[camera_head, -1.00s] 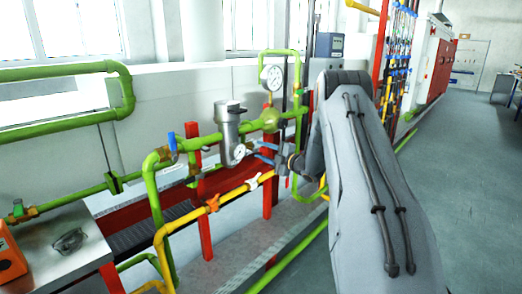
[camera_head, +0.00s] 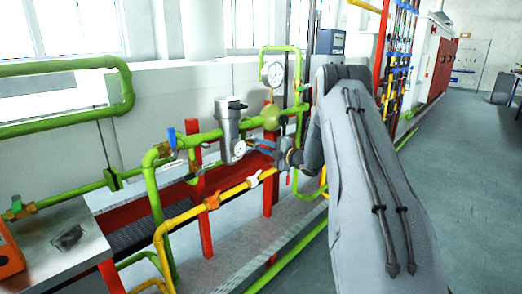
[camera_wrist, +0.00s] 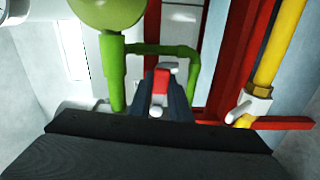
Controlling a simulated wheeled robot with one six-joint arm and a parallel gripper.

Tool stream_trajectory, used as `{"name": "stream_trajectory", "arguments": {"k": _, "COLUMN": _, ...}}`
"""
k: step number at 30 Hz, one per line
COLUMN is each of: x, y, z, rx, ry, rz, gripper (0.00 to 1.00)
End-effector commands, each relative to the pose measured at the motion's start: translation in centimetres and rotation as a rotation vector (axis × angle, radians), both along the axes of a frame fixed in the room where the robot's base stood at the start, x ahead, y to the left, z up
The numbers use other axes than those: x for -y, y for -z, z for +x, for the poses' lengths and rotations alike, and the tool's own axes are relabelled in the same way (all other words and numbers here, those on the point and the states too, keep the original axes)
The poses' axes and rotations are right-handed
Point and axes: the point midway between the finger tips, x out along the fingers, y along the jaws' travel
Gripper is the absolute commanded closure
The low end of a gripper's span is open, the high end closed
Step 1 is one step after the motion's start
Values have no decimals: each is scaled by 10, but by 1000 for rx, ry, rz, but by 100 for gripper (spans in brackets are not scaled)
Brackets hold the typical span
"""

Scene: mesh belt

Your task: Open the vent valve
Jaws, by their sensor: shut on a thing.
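The vent valve's small red handle (camera_wrist: 160,83), with pale grey parts above and below it, sits beside green pipework in the wrist view. My gripper (camera_wrist: 161,78) has its two dark fingers on either side of this handle and is shut on it. In the head view my gripper (camera_head: 266,147) is at the green pipe run, just right of the grey cylindrical fitting. There the vent valve is mostly hidden by the fingers and wrist, so its exact angle cannot be told.
A round gauge (camera_head: 272,73) stands above the pipes. A yellow pipe (camera_head: 235,190) with orange and white valve handles runs below. A red post (camera_head: 204,215) stands close by. A metal box (camera_head: 60,245) is at lower left. Open floor (camera_head: 470,190) lies to the right.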

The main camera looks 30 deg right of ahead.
Motion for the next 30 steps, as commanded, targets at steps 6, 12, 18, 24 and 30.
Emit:
{"name": "stream_trajectory", "arguments": {"k": 6, "x": 1, "y": -3, "z": 0, "rx": 37, "ry": 1, "rz": -97, "gripper": 100}}
{"name": "stream_trajectory", "arguments": {"k": 12, "x": 1, "y": -4, "z": 0, "rx": 38, "ry": 1, "rz": -100, "gripper": 100}}
{"name": "stream_trajectory", "arguments": {"k": 18, "x": 1, "y": -4, "z": 0, "rx": 38, "ry": 1, "rz": -99, "gripper": 64}}
{"name": "stream_trajectory", "arguments": {"k": 24, "x": 0, "y": -4, "z": 0, "rx": 37, "ry": 0, "rz": -98, "gripper": 64}}
{"name": "stream_trajectory", "arguments": {"k": 30, "x": 5, "y": -3, "z": -10, "rx": 36, "ry": 2, "rz": -98, "gripper": 64}}
